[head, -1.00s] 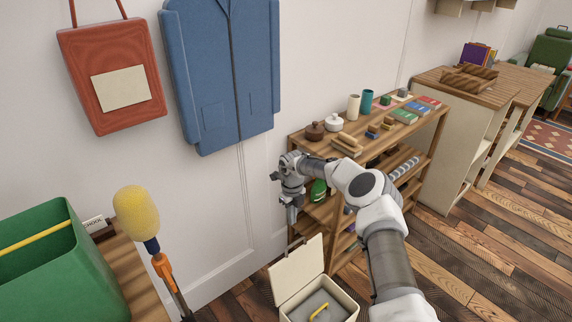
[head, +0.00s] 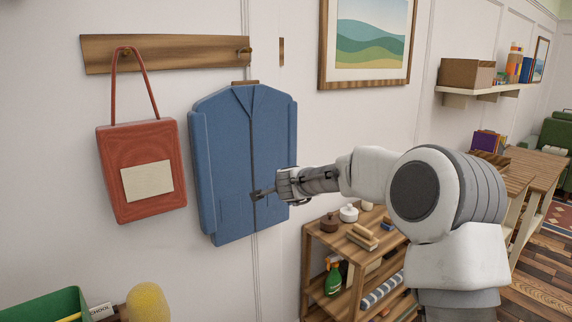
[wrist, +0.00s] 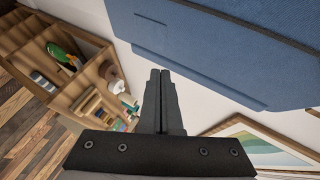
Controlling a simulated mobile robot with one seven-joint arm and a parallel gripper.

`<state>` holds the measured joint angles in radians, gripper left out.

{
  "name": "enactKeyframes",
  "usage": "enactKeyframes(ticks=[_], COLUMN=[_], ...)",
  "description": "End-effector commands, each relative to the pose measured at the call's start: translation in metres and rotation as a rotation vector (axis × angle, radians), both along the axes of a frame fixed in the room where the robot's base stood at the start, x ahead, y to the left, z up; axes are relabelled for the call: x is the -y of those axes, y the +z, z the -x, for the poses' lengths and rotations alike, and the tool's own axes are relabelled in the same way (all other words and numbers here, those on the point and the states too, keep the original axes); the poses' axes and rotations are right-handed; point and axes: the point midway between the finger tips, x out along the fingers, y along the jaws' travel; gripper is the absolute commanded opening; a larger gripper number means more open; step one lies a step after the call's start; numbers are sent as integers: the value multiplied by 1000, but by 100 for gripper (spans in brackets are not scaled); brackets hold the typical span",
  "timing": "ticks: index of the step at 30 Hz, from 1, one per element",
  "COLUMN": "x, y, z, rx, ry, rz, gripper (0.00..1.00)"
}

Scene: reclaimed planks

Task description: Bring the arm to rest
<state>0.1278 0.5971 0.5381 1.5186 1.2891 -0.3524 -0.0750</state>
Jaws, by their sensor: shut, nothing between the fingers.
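My gripper (head: 262,193) is at the end of my raised, outstretched arm, in front of the blue coat on the wall in the head view. In the wrist view my gripper (wrist: 160,73) has its two dark fingers together with nothing between them. The blue coat (head: 229,150) fills the upper right of the wrist view (wrist: 225,45). I cannot tell how far the fingertips are from the coat.
A red bag (head: 140,150) hangs from a wooden peg rail (head: 180,52). A wooden shelf unit (head: 320,245) with pots and a green bottle (head: 333,278) stands below my arm. A framed picture (head: 368,85) hangs above it. A green bin (head: 45,307) is at lower left.

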Motion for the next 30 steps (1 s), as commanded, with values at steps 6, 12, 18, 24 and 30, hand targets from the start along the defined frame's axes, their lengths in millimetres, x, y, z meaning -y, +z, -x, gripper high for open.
enactKeyframes(ticks=[6, 12, 18, 24, 30], x=[-21, -22, -2, 36, 83], y=[70, 100, 106, 96, 73], z=[62, 134, 214, 299, 388], rx=[88, 88, 22, -100, -260], ry=[260, 463, 620, 735, 815], rz=[223, 431, 625, 792, 920], gripper=[0, 0, 0, 0, 0])
